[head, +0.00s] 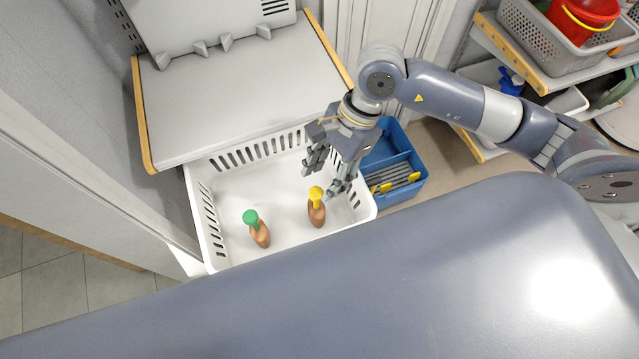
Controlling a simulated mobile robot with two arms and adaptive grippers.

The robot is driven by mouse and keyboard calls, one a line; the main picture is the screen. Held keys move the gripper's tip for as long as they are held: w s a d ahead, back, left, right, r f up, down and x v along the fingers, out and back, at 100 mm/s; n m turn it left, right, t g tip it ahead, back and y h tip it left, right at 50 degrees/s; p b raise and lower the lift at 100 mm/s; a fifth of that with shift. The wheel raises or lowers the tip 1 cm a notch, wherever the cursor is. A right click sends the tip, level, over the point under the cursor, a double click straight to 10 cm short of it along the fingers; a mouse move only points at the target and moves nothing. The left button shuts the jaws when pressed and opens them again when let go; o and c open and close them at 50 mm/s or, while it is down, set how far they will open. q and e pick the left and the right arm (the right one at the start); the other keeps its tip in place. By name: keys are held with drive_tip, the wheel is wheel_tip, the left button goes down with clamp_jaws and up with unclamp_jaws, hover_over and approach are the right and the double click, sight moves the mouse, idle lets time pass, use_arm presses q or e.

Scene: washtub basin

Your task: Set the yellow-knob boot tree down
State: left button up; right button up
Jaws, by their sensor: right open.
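The yellow-knob boot tree (317,213) stands in the white basket (205,222), with its brown foot part low and its yellow knob up. My right gripper (322,183) is open right above and beside the yellow knob. Its fingers are spread on either side, and I cannot tell whether one touches the knob. A green-knob boot tree (260,235) is in the same basket to the left, leaning slightly. My left gripper is not in view.
A blue caddy (405,188) with grey slats stands right of the basket. A grey-white shelf (235,100) is behind it. A shelf with a grey crate (540,50) and red bucket (583,18) is at upper right. The basket's left part is clear.

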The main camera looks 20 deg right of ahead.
drive_tip(key=s+v, duration=0.1)
drive_tip(key=v, duration=0.6)
drive_tip(key=shift+w+r+b, duration=0.35)
drive_tip(key=shift+w+b, duration=0.05)
drive_tip(key=shift+w, duration=0.1)
drive_tip(key=shift+d, duration=0.15)
